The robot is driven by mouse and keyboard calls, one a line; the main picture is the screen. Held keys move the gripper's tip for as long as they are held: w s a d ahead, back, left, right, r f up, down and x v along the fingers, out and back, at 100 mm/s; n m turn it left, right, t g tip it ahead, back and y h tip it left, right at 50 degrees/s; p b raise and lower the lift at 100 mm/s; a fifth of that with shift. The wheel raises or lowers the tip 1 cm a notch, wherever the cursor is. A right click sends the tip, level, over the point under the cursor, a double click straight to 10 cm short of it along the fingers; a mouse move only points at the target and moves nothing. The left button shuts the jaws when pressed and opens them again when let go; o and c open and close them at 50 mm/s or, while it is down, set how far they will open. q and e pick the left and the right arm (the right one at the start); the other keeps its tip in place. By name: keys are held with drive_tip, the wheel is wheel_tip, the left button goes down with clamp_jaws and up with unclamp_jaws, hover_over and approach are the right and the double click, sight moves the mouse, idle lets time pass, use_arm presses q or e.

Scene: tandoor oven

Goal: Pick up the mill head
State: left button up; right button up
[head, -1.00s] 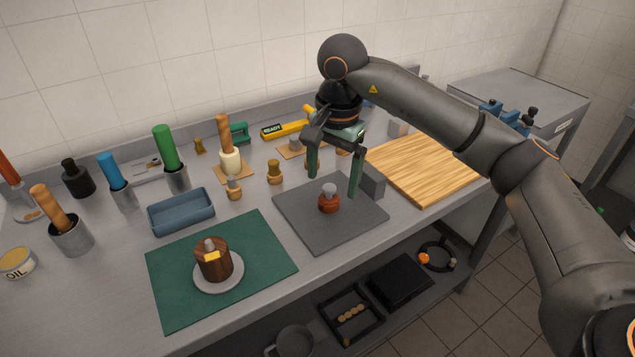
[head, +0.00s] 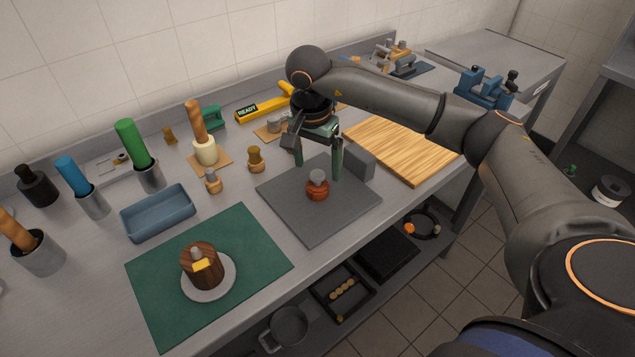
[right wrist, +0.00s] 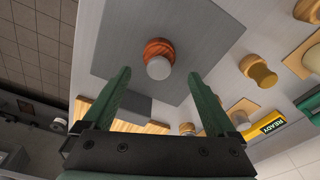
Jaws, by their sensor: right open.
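The mill head (head: 317,190) is a small red-brown wooden piece with a grey knob on top. It stands upright on the dark grey mat (head: 285,205). My right gripper (head: 317,170) is open and empty, just behind and above the mill head in the head view, fingers pointing down. In the right wrist view the mill head (right wrist: 159,55) shows ahead of the fingertips, roughly centred between the two green fingers, and nothing is gripped. My left gripper is not in view.
A wooden board (head: 405,148) lies to the right. A green mat (head: 150,290) carries a plate with a dark wooden cylinder (head: 202,267). Small wooden-and-metal pieces (head: 256,158) stand left of the grey mat.

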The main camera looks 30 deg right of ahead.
sight(318, 174)
wheel_tip(318, 174, down, 4)
drive_tip(key=shift+s+d+f+p, duration=0.1)
drive_tip(key=shift+f+p, duration=0.1)
drive_tip(key=shift+p, duration=0.1)
drive_tip(key=shift+c, duration=0.3)
drive_tip(key=c, duration=1.4)
